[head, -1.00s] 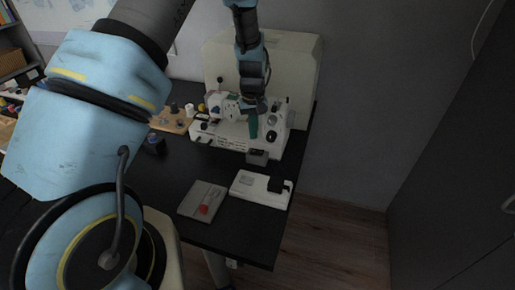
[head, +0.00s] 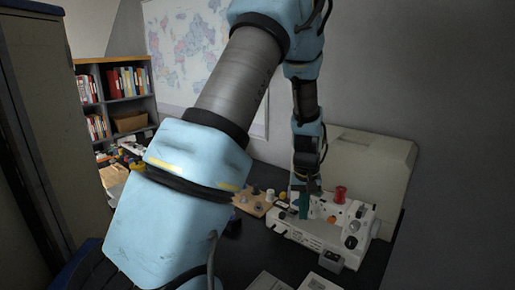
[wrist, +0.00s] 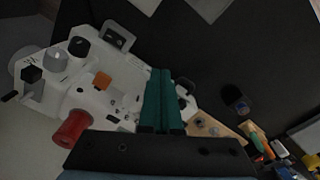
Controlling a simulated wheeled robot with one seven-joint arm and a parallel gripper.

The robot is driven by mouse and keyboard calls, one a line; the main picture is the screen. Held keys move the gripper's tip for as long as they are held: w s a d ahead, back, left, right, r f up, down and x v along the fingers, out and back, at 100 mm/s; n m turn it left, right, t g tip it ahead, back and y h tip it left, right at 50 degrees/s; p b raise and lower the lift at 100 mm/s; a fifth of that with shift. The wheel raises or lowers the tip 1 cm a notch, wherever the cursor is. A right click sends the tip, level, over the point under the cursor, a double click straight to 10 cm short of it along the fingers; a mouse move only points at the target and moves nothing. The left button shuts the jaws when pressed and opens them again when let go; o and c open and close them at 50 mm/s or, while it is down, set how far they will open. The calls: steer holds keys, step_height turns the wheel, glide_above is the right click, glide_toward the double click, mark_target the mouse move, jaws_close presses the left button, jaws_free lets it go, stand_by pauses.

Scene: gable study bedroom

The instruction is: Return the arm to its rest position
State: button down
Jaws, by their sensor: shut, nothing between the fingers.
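My arm reaches up and over from the left in the head view, with its forearm hanging down. The machine also shows in the wrist view (wrist: 105,100), left of and below the fingers. I cannot tell how much gap there is between the fingertips and the machine.
A bookshelf (head: 126,110) and wall map (head: 180,45) are at the back left.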

steer(key=s+a+r, duration=0.3)
steer(key=s+a, duration=0.1)
steer(key=a, duration=0.3)
steer(key=s+a+r+t, duration=0.1)
steer(key=s+a+r, duration=0.2)
steer(key=a, duration=0.4)
steer(key=s+a+r, duration=0.4)
steer(key=a, duration=0.3)
steer(key=shift+s+a, duration=0.35)
steer(key=shift+a, duration=0.05)
steer(key=c, duration=1.6)
jaws_free()
steer(key=shift+r, duration=0.1)
